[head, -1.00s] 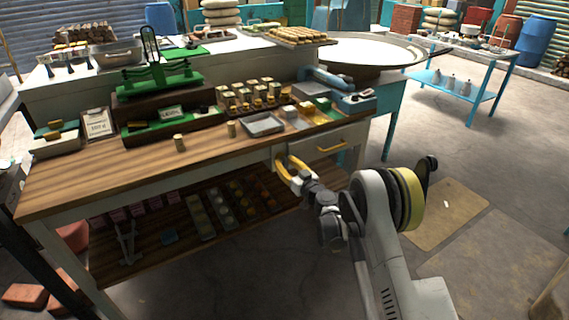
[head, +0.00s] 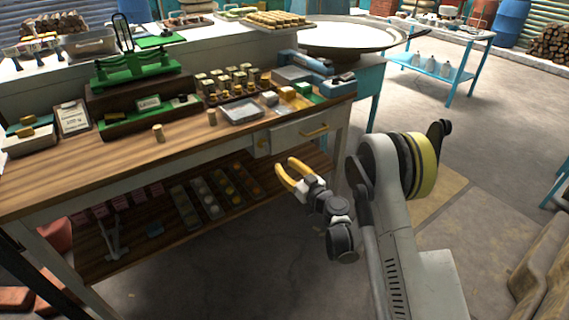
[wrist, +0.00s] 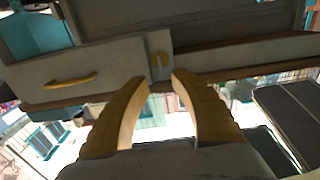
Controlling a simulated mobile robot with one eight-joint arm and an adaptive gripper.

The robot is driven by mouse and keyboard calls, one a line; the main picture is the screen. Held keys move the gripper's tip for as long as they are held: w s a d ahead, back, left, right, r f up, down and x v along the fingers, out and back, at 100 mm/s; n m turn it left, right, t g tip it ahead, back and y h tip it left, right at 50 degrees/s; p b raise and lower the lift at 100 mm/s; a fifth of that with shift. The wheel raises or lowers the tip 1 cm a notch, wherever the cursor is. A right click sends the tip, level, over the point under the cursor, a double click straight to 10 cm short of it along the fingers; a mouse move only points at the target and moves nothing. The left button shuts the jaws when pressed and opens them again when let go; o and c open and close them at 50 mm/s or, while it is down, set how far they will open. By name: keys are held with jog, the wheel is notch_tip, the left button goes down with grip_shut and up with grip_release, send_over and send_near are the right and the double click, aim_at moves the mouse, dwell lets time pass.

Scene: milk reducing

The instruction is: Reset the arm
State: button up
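The wrist view also shows the two fingers (wrist: 161,82) spread, with nothing held. My grey and white arm with a yellow band reaches in from the right side of the head view. The drawer (head: 290,137) with a yellow handle (head: 315,132) looks closed. That handle (wrist: 70,81) also shows left of the fingers in the wrist view.
The wooden workbench (head: 110,172) carries a green balance scale (head: 135,68), a metal tray (head: 241,112) and several small cylinders and blocks. Its lower shelf (head: 150,236) holds rows of small items. A blue table (head: 440,68) stands at the back right. The floor right of the bench is largely clear.

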jog(key=s+d+r+m+g+h, duration=0.1)
jog(key=s+d+r+g, duration=0.1)
jog(key=s+r, duration=0.55)
jog(key=s+d+r+g+h, duration=0.15)
jog(key=s+r, duration=0.25)
jog(key=r, duration=0.6)
jog(key=s+d+m+g+h, duration=0.1)
jog(key=s+d+m+h, duration=0.1)
jog(key=s+d, duration=0.3)
jog(key=s+d+f+m+g+h, duration=0.1)
jog(key=s+d, duration=0.4)
jog(key=s, duration=0.9)
jog(key=s+d+m+g+h, duration=0.2)
jog(key=s+d+m+h, duration=0.1)
jog(key=s, duration=0.7)
jog(key=shift+s+d+f+h, duration=0.15)
jog(key=shift+d+f+h, duration=0.15)
jog(key=shift+d+h, duration=0.55)
jog(key=shift+d, duration=0.1)
